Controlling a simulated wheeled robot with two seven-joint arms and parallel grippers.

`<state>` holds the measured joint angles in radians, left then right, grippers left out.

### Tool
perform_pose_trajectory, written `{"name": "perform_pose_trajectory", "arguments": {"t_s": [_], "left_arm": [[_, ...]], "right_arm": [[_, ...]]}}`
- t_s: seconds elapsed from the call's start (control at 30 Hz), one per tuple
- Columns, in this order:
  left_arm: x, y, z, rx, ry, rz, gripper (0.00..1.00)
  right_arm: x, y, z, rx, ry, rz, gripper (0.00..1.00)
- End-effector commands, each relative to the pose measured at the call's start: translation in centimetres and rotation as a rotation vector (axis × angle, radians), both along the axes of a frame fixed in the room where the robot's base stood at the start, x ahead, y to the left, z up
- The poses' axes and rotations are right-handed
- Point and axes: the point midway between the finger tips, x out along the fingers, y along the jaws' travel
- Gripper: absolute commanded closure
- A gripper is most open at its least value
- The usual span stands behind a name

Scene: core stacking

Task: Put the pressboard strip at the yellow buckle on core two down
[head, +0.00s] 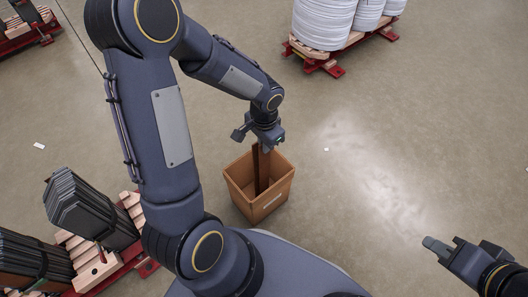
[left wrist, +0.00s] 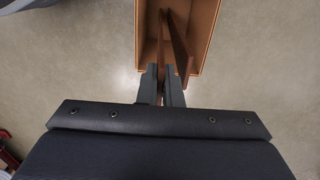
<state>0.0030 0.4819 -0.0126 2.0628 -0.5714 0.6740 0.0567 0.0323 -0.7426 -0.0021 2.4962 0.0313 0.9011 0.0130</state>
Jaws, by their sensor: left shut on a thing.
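My left gripper (head: 263,141) is shut on a dark brown strip (head: 264,165), just above an open cardboard box (head: 272,207). The strip hangs down from the fingers, and its lower part is inside the box. In the left wrist view, brown strip pieces (left wrist: 181,45) stand in the box beyond the fingers (left wrist: 163,84); where the held one ends is hard to tell. My right gripper (head: 436,245) is at the lower right, away from everything, and its finger gap does not show clearly. No yellow buckle can be made out.
Dark laminated core stacks (head: 90,212) stand on wooden blocks and a red frame at the lower left. White coils (head: 325,22) sit on a red-footed pallet at the top. Another red frame (head: 30,35) is at the top left. The floor right of the box is clear.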

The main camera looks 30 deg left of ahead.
Motion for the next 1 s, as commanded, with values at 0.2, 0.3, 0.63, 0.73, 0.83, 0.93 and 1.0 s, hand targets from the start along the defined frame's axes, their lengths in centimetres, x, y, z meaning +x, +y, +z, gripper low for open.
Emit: {"name": "perform_pose_trajectory", "arguments": {"t_s": [0.2,0.3,0.63,0.73,0.83,0.93,1.0], "left_arm": [[0.0,0.0,-3.0,0.000,0.000,0.001,1.00],[0.0,0.0,-2.8,0.000,-0.001,0.001,1.00],[0.0,0.0,-3.1,0.000,0.000,0.001,0.86],[0.0,0.0,-3.1,0.000,0.000,0.001,0.86],[0.0,0.0,-3.1,0.000,0.000,0.001,0.86],[0.0,0.0,-2.8,0.000,0.000,0.001,0.86],[0.0,0.0,-2.2,0.000,-0.001,0.001,0.86]], "right_arm": [[0.0,0.0,-1.5,0.000,0.000,0.000,0.75],[0.0,0.0,-1.3,0.000,0.000,0.000,0.75],[0.0,0.0,-1.6,0.000,0.000,0.000,0.75],[0.0,0.0,-1.6,0.000,0.000,0.000,0.75],[0.0,0.0,-1.6,0.000,0.000,0.000,0.75],[0.0,0.0,-1.3,0.000,0.000,0.000,0.75],[0.0,0.0,-0.9,0.000,0.000,0.000,0.75]]}}
